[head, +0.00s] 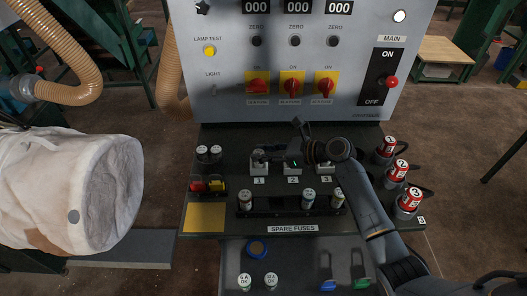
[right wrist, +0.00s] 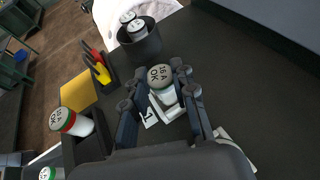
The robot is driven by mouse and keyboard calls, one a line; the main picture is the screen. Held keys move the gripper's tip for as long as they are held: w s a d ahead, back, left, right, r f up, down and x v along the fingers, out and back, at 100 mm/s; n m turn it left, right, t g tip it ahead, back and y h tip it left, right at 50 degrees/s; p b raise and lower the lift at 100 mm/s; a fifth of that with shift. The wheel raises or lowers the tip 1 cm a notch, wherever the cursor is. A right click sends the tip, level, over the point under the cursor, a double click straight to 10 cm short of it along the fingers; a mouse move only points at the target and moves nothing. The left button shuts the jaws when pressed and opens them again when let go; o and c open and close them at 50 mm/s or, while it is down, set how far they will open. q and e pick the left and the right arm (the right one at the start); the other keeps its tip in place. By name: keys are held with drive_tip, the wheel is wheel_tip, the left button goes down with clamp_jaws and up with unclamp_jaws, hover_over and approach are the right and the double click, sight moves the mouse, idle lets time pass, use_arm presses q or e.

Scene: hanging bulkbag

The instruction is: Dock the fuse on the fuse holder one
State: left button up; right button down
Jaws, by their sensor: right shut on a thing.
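The fuse is a white cylinder with a grey cap marked 16 A OK (right wrist: 160,77), upright between the fingers of my right gripper (right wrist: 158,95). In the head view the right gripper (head: 268,157) reaches in from the right and is shut on the fuse at fuse holder one (head: 259,170). The number 1 label shows just below the fuse in the wrist view. I cannot tell whether the fuse is seated or slightly above the holder, as the fingers hide its base. Fuse holders two (head: 292,170) and three (head: 326,169) are partly covered by my arm. My left gripper is not in view.
A spare fuses rack (head: 275,212) with several fuses stands in front. A black cup with two fuses (head: 209,153) and a red and yellow tool tray (head: 207,186) are left. The control panel (head: 222,90) rises behind.

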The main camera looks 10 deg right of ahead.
drive_tip(key=shift+f, duration=0.1)
drive_tip(key=c, duration=1.4)
unclamp_jaws()
drive_tip(key=shift+o, duration=0.2)
drive_tip(key=shift+p+v, duration=0.75)
drive_tip(key=shift+v, duration=0.05)
drive_tip(key=p+v, duration=0.3)
drive_tip(key=v, duration=0.1)
drive_tip(key=shift+a, duration=0.1)
drive_tip(key=p+v, duration=0.3)
drive_tip(key=v, duration=0.2)
drive_tip(key=shift+s+d+p, duration=0.2)
drive_tip(key=shift+d+p, duration=0.05)
drive_tip(key=shift+p, duration=0.1)
